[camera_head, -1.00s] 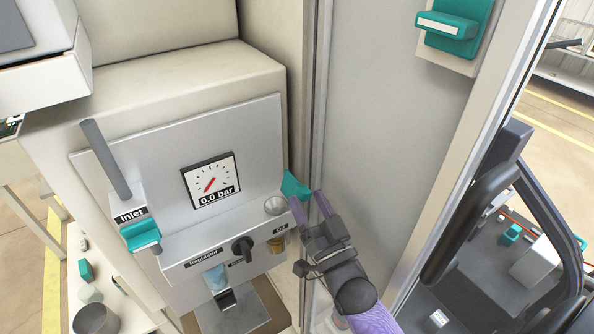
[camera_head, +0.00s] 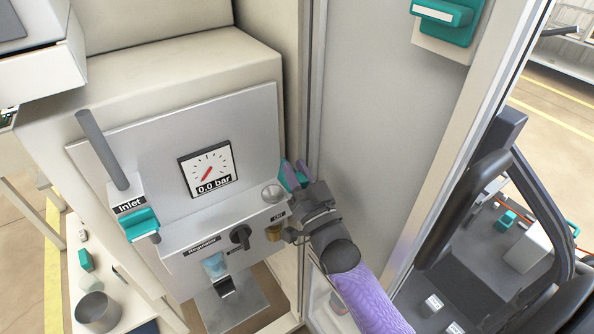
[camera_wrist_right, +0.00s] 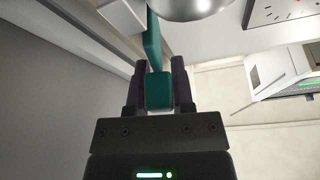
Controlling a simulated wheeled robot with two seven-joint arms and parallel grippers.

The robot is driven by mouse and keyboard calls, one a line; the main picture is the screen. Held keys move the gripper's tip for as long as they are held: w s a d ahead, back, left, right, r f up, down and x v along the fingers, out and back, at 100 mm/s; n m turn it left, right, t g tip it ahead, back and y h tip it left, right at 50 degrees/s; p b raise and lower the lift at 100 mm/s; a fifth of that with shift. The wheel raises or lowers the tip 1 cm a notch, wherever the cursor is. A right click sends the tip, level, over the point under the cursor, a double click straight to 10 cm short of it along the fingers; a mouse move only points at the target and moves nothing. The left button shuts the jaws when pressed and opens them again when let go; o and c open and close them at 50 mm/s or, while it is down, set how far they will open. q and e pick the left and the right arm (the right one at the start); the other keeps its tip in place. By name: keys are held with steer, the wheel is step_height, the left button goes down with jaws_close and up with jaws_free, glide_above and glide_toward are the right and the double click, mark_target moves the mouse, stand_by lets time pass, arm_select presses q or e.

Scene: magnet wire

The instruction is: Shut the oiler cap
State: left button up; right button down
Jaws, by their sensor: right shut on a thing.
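The oiler's silver cup (camera_head: 271,194) sits on the right end of the panel's ledge, above the "Oil" label, with its top uncovered. The teal oiler cap (camera_head: 288,182) stands up beside the cup, on its right, and is partly hidden by my fingers. My right gripper (camera_head: 296,172) is shut on the teal cap. In the right wrist view the cap's teal tab (camera_wrist_right: 158,91) lies between the two dark fingers, and the silver cup (camera_wrist_right: 195,7) shows at the top edge. My left gripper is not in view.
The panel carries a gauge (camera_head: 207,172) reading 0.0 bar, a black regulator knob (camera_head: 240,237) and a teal inlet lever (camera_head: 139,224). A grey cabinet wall (camera_head: 360,120) stands close to the right of my gripper. A metal cup (camera_head: 97,312) stands at lower left.

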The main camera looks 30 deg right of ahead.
mark_target(282, 180)
steer(key=n+y, duration=0.1)
steer(key=n, duration=0.1)
steer(key=a+n+y, duration=0.1)
steer(key=n, duration=0.2)
steer(key=shift+a+r+y, duration=0.1)
steer(key=shift+a+y, duration=0.1)
steer(key=shift+y, duration=0.2)
steer(key=shift+s+a+f+n+g+y, duration=0.1)
steer(key=shift+a+n+y, duration=0.25)
steer(key=shift+n, duration=0.5)
steer(key=shift+w+a+f+n+g+y, duration=0.15)
steer(key=shift+n+y, duration=0.35)
steer(key=shift+n, duration=0.4)
steer(key=shift+s+a+r+n+g+y, duration=0.2)
steer(key=shift+n+y, duration=0.25)
steer(key=shift+n, duration=0.4)
steer(key=shift+a+f, duration=0.15)
steer(key=shift+c, duration=2.4)
jaws_free()
steer(key=v, duration=0.7)
steer(key=shift+s+f+b, duration=0.15)
steer(key=shift+s+b, duration=0.05)
steer(key=shift+b, duration=0.1)
